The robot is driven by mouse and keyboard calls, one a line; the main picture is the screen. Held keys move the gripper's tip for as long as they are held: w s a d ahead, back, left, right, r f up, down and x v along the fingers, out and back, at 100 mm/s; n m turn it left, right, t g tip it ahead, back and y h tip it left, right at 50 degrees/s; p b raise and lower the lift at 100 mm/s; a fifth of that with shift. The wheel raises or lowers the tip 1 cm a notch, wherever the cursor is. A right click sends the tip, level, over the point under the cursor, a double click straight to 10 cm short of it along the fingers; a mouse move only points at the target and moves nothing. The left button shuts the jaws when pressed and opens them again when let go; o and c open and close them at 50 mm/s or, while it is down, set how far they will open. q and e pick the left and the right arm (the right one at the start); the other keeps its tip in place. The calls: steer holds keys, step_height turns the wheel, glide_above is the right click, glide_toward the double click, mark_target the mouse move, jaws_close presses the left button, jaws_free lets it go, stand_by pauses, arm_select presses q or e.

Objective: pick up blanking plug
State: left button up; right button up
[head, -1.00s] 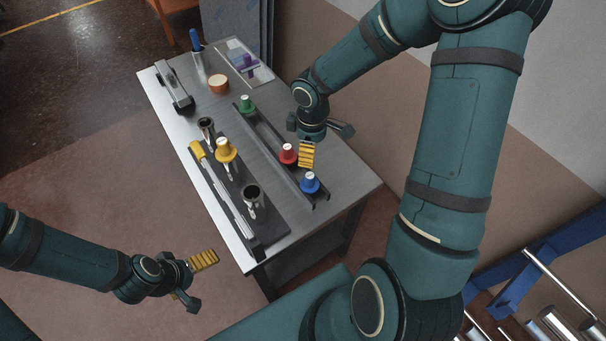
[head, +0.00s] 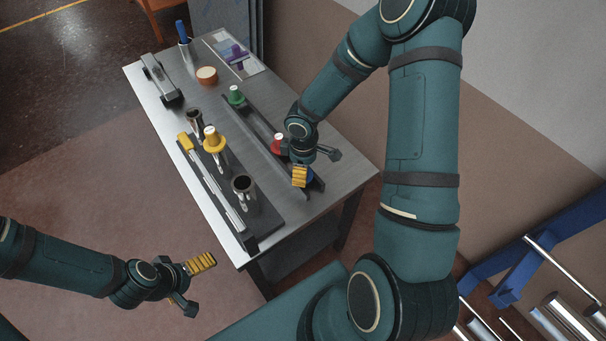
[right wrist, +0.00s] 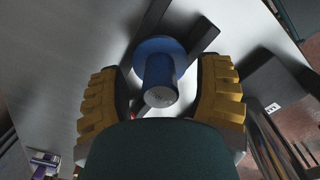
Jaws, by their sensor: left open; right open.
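A blue plug (right wrist: 158,68) stands between the two yellow-padded fingers of my right gripper (right wrist: 162,88) in the right wrist view. The fingers are open on either side of it, with a gap visible. In the head view my right gripper (head: 301,176) hides most of the blue plug (head: 310,174) at the near end of a dark rail. A red plug (head: 277,142) and a green plug (head: 236,95) stand farther along that rail. A yellow plug (head: 212,138) sits on a metal tube holder. My left gripper (head: 196,282) is open and empty, off the table's near left side.
The grey table (head: 335,165) also bears a dark fixture with open metal tubes (head: 244,186), a round orange-brown object (head: 207,75), a blue-handled tool (head: 183,32) and a tray (head: 226,50) with a purple item. A blue-framed roller rack (head: 510,280) stands at lower right.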

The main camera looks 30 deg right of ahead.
steer(key=shift+f, duration=0.25)
jaws_close()
steer(key=shift+r, duration=0.15)
